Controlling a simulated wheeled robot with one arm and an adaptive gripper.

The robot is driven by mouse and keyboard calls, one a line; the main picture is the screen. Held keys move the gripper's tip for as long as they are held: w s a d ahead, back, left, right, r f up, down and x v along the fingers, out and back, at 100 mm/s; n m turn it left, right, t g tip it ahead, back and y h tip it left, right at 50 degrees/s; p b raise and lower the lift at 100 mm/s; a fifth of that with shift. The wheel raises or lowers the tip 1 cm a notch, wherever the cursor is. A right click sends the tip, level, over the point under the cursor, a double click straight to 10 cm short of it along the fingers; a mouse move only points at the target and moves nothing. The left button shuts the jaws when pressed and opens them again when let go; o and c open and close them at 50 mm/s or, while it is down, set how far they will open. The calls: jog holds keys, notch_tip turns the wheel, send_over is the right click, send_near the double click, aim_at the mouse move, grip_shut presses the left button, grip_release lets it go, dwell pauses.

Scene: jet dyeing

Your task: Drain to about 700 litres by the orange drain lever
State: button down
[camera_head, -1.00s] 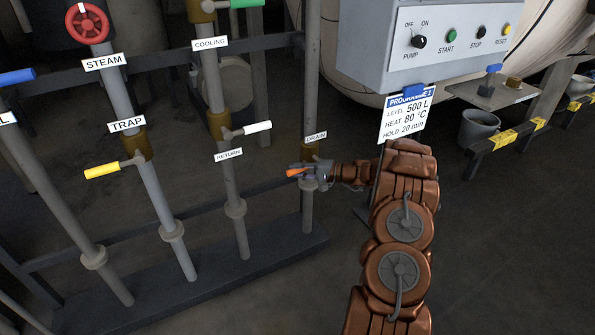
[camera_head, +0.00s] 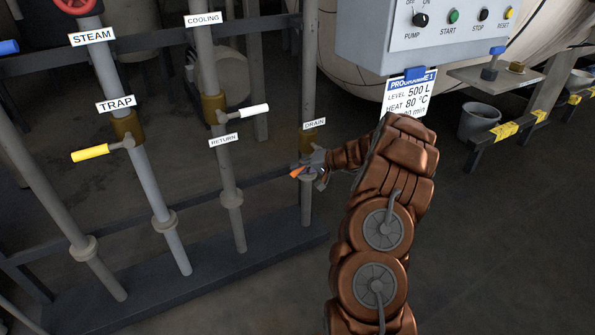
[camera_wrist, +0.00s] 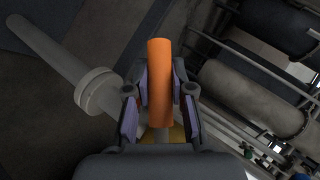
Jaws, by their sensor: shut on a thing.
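The orange drain lever (camera_head: 296,170) is on the pipe below the DRAIN label (camera_head: 315,124). It points left and a little up, with its body partly hidden behind my gripper (camera_head: 308,172). In the wrist view the orange lever (camera_wrist: 160,80) stands between the two fingers of my gripper (camera_wrist: 158,95), which are shut around it. The programme card (camera_head: 408,95) reads level 500 L, heat 80 °C, and its hold line is partly covered by my arm. No level reading shows.
The yellow TRAP lever (camera_head: 90,153) and the white RETURN lever (camera_head: 254,111) are on pipes to the left. The pump control box (camera_head: 440,40) is above my arm. A grey bucket (camera_head: 478,121) stands at the right. Open floor lies at the lower right.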

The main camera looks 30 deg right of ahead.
jog(key=shift+d+f+n+g+h+b, duration=0.3)
jog(key=shift+d+f+n+h+b, duration=0.15)
jog(key=shift+f+h+b, duration=0.3)
jog(key=shift+r, duration=0.15)
jog(key=c, duration=1)
grip_release()
jog(key=shift+s+d+r, duration=0.1)
jog(key=v, duration=1.1)
jog(key=shift+s+d+r, duration=0.15)
jog(key=shift+s+r, duration=0.05)
jog(key=shift+s, duration=0.1)
